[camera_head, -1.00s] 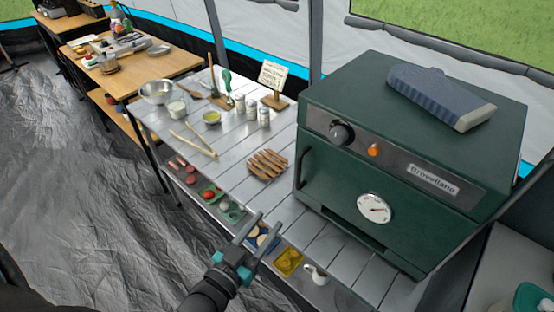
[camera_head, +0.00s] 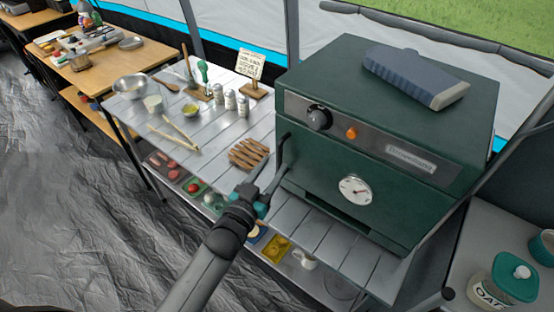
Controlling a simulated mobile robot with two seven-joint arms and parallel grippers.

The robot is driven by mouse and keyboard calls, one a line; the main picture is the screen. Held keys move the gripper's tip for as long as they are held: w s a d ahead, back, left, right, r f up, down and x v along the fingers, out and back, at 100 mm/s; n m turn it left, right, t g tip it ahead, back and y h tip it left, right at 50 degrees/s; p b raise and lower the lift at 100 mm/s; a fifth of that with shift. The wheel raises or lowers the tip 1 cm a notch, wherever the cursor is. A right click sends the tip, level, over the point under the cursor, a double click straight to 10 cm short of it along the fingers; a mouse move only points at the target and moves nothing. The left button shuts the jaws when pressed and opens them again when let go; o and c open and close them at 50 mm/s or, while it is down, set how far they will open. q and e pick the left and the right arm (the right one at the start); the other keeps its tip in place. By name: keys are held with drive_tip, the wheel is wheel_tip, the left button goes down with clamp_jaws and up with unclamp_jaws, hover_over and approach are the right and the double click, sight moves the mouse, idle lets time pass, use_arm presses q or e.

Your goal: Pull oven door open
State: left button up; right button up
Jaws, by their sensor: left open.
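The dark green oven (camera_head: 320,165) stands on the metal table, its door shut. A round dial gauge (camera_head: 355,189) is on the door. My right gripper is out of view.
A wooden rack (camera_head: 249,154) lies on the metal table (camera_head: 212,145) just left of the gripper. Shakers (camera_head: 230,100), bowls and tongs stand farther back. A blue-grey block (camera_head: 415,77) lies on the oven top. A lidded jar (camera_head: 503,281) stands at the lower right.

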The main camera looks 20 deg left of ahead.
sight(279, 157)
use_arm(q)
drive_tip(key=shift+w+d, duration=0.15)
drive_tip(key=shift+w, duration=0.7)
drive_tip(key=shift+w+d, duration=0.1)
drive_tip(key=shift+w, duration=0.7)
clamp_jaws()
